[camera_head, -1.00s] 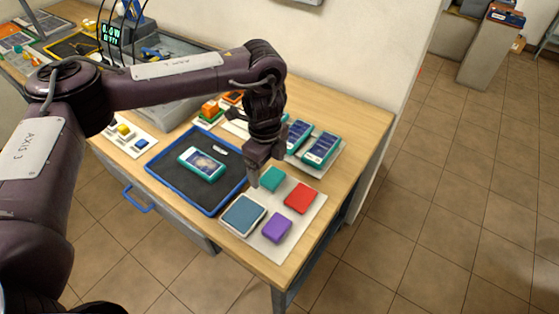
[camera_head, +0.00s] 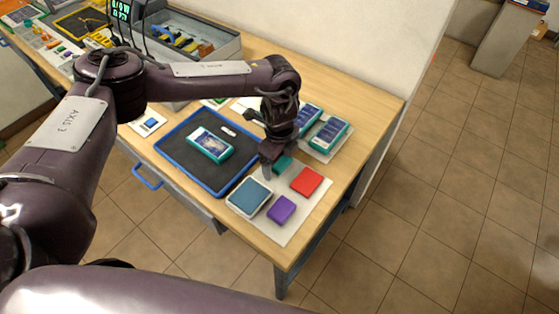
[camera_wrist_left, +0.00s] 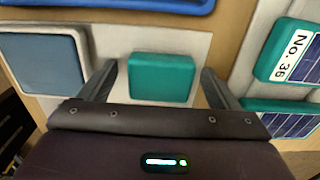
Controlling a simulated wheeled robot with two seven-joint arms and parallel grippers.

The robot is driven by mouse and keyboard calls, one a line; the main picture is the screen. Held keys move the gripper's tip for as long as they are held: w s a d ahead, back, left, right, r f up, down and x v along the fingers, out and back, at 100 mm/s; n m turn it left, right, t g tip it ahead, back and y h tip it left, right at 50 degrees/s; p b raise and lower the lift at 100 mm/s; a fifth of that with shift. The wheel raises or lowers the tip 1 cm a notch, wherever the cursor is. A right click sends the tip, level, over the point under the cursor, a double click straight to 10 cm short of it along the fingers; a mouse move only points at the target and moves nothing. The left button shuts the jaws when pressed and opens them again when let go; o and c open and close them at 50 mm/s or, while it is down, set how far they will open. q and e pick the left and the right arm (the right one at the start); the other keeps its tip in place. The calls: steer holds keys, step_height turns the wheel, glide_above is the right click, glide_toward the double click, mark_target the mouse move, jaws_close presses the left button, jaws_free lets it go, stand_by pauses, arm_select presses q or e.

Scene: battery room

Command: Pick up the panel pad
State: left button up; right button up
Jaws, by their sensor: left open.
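Several flat pads lie on a white sheet (camera_head: 300,224) at the table's front right: a teal pad (camera_head: 283,166), a red pad (camera_head: 306,182), a purple pad (camera_head: 281,210) and a larger blue-grey pad with a pale rim (camera_head: 248,197). I cannot tell from looks alone which is called the panel pad. My left gripper (camera_head: 270,168) is over the teal pad and partly hides it. In the left wrist view the open fingers (camera_wrist_left: 158,88) stand either side of the teal pad (camera_wrist_left: 160,77), with gaps; the blue-grey pad (camera_wrist_left: 42,64) is further left. My right gripper is not in view.
A blue-rimmed tray (camera_head: 182,176) with a teal-cased device (camera_head: 209,143) lies left of the sheet. Teal-edged panel devices (camera_head: 328,134) lie behind, close to the gripper. A grey bin (camera_head: 210,45) stands further back.

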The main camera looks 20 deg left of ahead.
arm_select(q)
steer(key=c, duration=1.1)
steer(key=shift+r, duration=0.1)
step_height(320, 180, up, 20)
steer(key=shift+f+b, duration=0.1)
steer(key=shift+b, duration=0.2)
